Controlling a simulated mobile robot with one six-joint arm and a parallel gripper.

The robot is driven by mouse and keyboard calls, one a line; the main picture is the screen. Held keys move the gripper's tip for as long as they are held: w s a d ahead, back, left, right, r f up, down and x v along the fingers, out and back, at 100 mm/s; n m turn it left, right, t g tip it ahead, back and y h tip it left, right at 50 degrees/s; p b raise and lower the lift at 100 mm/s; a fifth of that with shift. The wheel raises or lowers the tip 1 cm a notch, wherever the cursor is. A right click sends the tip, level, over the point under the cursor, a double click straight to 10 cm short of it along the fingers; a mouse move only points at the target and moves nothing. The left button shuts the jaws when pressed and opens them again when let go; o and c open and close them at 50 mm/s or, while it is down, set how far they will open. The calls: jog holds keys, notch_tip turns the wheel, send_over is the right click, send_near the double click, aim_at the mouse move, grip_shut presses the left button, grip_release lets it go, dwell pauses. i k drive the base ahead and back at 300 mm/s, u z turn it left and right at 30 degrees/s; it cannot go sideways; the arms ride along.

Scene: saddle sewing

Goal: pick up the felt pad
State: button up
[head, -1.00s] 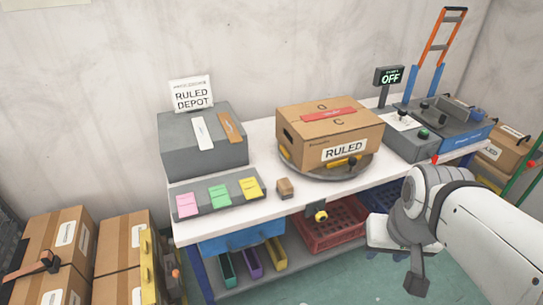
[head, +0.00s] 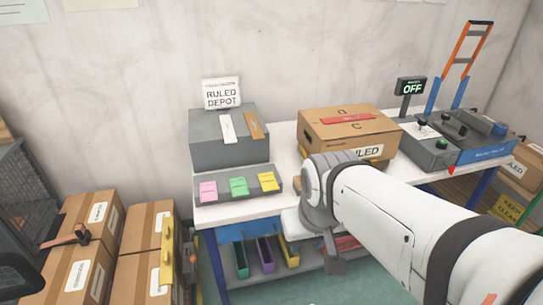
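I cannot pick out a felt pad with certainty. Pink (head: 208,190), green (head: 239,187) and yellow (head: 267,181) flat pieces lie on a grey sloped holder at the bench's front left, but their material is not clear. My gripper (head: 333,262) is at the end of my white arm, in front of the bench's front edge and to the right of these pieces. A dark finger-like part points down. Its opening does not show, and I see nothing held in it. My arm hides part of the bench top.
Coloured bins (head: 265,252) sit below. Cartons (head: 85,240) stand at left. Green floor shows in front.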

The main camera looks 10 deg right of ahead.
aim_at(296, 184)
jog(key=z, duration=0.05)
jog(key=i, duration=1)
jog(key=u, duration=0.05)
